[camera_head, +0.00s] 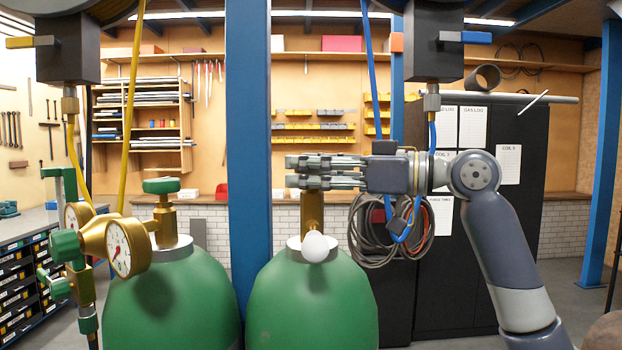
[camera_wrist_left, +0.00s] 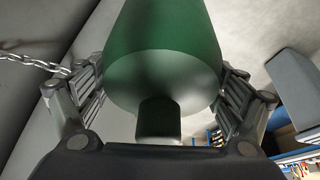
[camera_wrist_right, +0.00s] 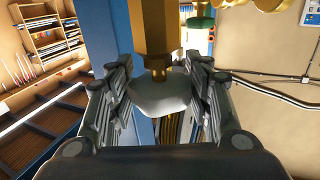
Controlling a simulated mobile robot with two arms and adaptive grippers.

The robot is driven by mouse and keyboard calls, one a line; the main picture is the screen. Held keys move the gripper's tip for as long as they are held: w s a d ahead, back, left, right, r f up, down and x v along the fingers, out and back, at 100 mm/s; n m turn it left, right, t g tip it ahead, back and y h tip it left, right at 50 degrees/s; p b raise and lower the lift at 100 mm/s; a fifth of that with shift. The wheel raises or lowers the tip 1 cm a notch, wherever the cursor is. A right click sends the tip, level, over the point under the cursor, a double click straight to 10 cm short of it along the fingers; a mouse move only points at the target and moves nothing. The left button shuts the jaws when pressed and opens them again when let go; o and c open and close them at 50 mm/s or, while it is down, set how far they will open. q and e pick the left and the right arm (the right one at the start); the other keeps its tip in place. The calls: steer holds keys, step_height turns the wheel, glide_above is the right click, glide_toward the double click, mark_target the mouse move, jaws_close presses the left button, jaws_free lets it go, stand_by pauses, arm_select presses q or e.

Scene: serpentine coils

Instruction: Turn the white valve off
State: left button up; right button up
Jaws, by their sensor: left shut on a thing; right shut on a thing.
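In the head view my right gripper (camera_head: 295,171) reaches in from the right to the top of the brass valve stem (camera_head: 311,208) on the right green tank (camera_head: 312,300). In the right wrist view a white valve knob (camera_wrist_right: 160,94) on a brass stem sits between the fingers of my right gripper (camera_wrist_right: 163,80), which are closed on it. In the head view the fingers hide that knob. A rounded white piece (camera_head: 315,246) shows lower on the stem. In the left wrist view my left gripper (camera_wrist_left: 165,88) has its fingers around a green rounded thing (camera_wrist_left: 165,45). My left arm is not seen in the head view.
A left green tank (camera_head: 170,305) has a green knob (camera_head: 161,185) on top. Brass gauges (camera_head: 127,248) stand before it. A blue post (camera_head: 249,130) rises between the tanks. Coiled hoses (camera_head: 390,240) hang behind my right arm. Black boxes with levers (camera_head: 68,50) hang above.

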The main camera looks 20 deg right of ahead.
steer(key=shift+r+m+t+h, duration=0.15)
steer(key=shift+m+t+h, duration=1.25)
steer(key=shift+t+h, duration=0.2)
steer(key=shift+d, duration=0.1)
steer(key=o, duration=1)
steer(key=shift+o, duration=0.2)
steer(key=v, duration=1.1)
steer(key=shift+s+d, duration=0.2)
steer(key=shift+s, duration=0.15)
